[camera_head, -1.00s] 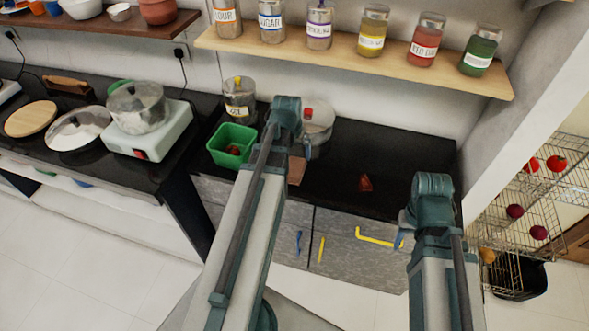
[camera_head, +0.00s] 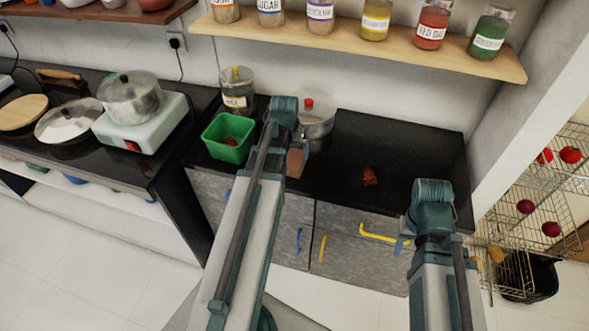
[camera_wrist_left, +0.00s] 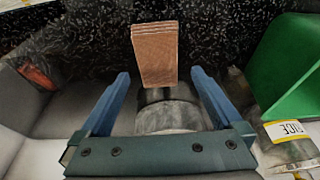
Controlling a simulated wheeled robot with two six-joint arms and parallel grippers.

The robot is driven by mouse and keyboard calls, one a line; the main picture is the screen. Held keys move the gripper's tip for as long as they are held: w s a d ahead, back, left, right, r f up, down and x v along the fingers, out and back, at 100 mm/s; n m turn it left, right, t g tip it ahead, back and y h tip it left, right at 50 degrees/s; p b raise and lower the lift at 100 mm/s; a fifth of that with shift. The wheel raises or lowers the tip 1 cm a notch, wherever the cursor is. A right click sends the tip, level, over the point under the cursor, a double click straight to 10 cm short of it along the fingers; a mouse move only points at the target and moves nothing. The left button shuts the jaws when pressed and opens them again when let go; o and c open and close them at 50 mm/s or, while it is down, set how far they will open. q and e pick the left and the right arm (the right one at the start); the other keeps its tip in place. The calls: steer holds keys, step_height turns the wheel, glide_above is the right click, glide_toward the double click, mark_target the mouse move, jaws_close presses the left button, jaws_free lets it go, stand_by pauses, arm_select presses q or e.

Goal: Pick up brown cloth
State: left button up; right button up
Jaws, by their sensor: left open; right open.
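The brown cloth (camera_head: 296,160) is a small folded rectangle on the black counter, partly hidden behind my left arm in the head view. In the left wrist view the cloth (camera_wrist_left: 155,45) shows stacked layers, with one end near the gap between the fingertips. My left gripper (camera_wrist_left: 160,74) is open with blue fingers either side of that end; I cannot tell its height above the cloth. In the head view my arm mostly hides it. My right gripper (camera_head: 402,246) is at the counter's front right, mostly hidden by its arm, away from the cloth.
A metal pot (camera_head: 316,128) stands behind the cloth. A green bin (camera_head: 228,138) and a jar (camera_head: 237,90) stand to its left. A jar shelf (camera_head: 400,50) hangs above. The right of the counter is clear.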

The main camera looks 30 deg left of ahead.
mark_target(294, 159)
arm_select(q)
steer(key=shift+d+b+x, duration=0.2)
steer(key=shift+b+x, duration=2.45)
steer(key=shift+x, duration=0.45)
steer(key=shift+s, duration=0.1)
steer(key=c, duration=1.3)
steer(key=shift+o, duration=0.2)
steer(key=shift+r, duration=0.2)
